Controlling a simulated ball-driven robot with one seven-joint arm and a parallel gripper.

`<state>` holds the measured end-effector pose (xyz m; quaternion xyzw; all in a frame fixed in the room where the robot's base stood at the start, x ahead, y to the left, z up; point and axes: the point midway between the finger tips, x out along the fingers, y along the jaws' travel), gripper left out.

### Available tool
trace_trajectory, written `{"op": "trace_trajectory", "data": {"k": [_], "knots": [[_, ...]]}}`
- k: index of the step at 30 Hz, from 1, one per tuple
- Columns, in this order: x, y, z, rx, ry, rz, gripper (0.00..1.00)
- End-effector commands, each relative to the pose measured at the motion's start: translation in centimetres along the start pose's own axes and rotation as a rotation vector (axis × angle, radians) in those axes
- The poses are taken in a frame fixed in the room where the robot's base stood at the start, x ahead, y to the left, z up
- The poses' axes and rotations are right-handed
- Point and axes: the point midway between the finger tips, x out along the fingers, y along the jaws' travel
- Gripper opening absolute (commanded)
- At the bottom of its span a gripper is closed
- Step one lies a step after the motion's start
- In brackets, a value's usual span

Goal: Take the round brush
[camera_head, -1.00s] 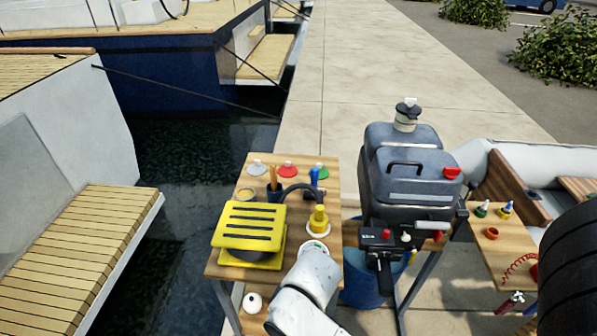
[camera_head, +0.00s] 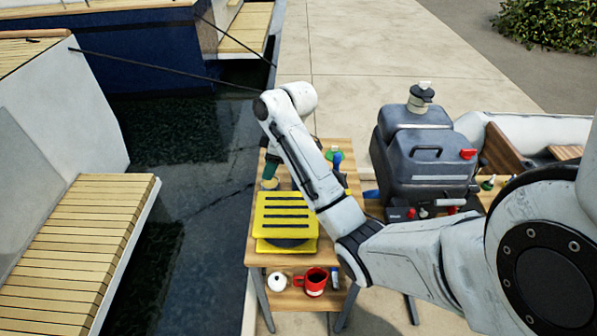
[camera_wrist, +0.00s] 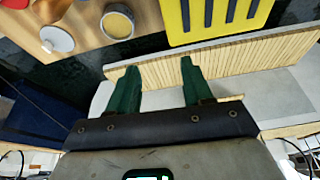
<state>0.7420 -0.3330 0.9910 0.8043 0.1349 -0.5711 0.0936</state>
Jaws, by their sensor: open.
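I cannot clearly make out the round brush in either current view. My gripper (camera_wrist: 158,85) has two green fingers, spread apart with nothing between them. In the head view, my gripper (camera_head: 269,168) hangs above the far left of the wooden table (camera_head: 262,243), close to a round tin (camera_head: 270,184). In the wrist view, the tin (camera_wrist: 118,22) with pale yellow filling lies beyond the fingers, apart from them. A grey disc with a white knob (camera_wrist: 57,39) lies to its left. My arm hides part of the tabletop.
A yellow slatted box (camera_head: 287,219) stands at the table's near side. A red mug (camera_head: 315,281) and a white round pot (camera_head: 277,282) sit on the lower shelf. Water lies left of the table.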

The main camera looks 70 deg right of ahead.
Motion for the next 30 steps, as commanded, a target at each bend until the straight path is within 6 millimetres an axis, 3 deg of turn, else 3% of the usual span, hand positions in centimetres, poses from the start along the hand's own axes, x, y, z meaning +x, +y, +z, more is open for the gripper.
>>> {"op": "trace_trajectory", "data": {"k": [1,3,6,10,19,30], "knots": [[-1.7,2.7,1.7,-0.007,-0.016,0.004,0.5],[-3.4,5.0,3.5,-0.027,-0.034,-0.001,0.5],[-5.1,7.1,5.6,-0.047,-0.053,-0.008,0.5],[-6.0,8.2,7.0,-0.06,-0.066,-0.017,0.5],[-2.0,8.3,7.5,-0.061,-0.068,-0.02,0.5],[1.2,8.2,8.1,-0.058,-0.068,-0.019,0.5]]}}
